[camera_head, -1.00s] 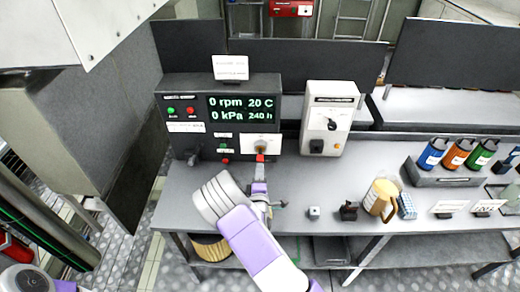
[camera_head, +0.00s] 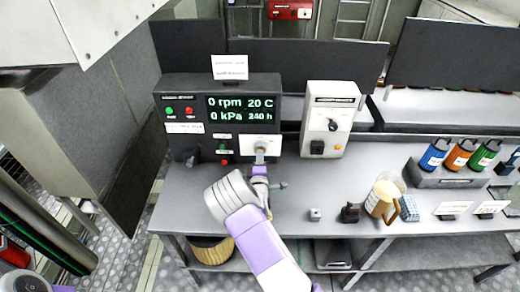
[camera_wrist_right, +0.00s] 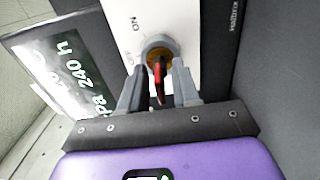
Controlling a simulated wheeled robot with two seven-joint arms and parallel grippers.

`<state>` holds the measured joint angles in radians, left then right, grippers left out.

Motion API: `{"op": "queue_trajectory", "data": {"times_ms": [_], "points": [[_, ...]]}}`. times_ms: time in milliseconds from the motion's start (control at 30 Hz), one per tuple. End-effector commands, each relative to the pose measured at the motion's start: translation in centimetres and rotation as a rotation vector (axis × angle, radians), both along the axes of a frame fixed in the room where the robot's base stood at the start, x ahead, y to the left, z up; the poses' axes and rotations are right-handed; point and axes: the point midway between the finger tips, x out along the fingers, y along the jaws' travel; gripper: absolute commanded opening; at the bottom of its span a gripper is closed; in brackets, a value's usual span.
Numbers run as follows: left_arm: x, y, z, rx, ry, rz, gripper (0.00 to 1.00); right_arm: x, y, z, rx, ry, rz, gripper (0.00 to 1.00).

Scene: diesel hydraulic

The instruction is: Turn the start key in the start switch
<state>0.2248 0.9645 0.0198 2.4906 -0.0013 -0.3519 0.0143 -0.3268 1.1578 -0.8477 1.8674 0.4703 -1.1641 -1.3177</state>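The start switch is a round knob-like lock with a brass-coloured middle on a white plate (camera_head: 248,145) at the lower right of the dark control panel. It also shows in the right wrist view (camera_wrist_right: 158,50), with "ON" lettering at its upper left. The red start key (camera_wrist_right: 160,72) stands at the switch, between my right gripper's fingers. My right gripper (camera_wrist_right: 160,80) is open around the key, with a small gap visible on each side. In the head view my right gripper (camera_head: 260,165) is just in front of the switch. My left gripper is out of view.
The panel's display (camera_head: 241,108) reads 0 rpm. A grey box with a dial (camera_head: 329,120) stands right of the panel. A beige jug (camera_head: 383,197), a small black item (camera_head: 350,212) and several coloured bottles (camera_head: 460,153) are farther right.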

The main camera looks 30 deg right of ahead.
Motion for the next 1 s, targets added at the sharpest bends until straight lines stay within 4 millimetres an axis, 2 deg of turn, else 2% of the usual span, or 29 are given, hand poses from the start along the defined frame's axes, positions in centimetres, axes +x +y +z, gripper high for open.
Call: {"op": "queue_trajectory", "data": {"times_ms": [33, 200, 367, 1000], "points": [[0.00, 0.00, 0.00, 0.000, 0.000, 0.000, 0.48, -0.01, 0.00, 0.00, 0.000, 0.000, 0.000, 0.23], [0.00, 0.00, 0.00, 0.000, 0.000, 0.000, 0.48, -0.02, 0.00, -0.01, 0.000, 0.000, 0.000, 0.00], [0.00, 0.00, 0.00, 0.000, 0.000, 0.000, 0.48, -0.04, -0.05, 0.00, 0.026, -0.016, -0.001, 0.00], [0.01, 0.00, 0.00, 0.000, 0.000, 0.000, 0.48, -0.07, -0.12, 0.01, 0.948, -0.582, -0.003, 0.00]]}}
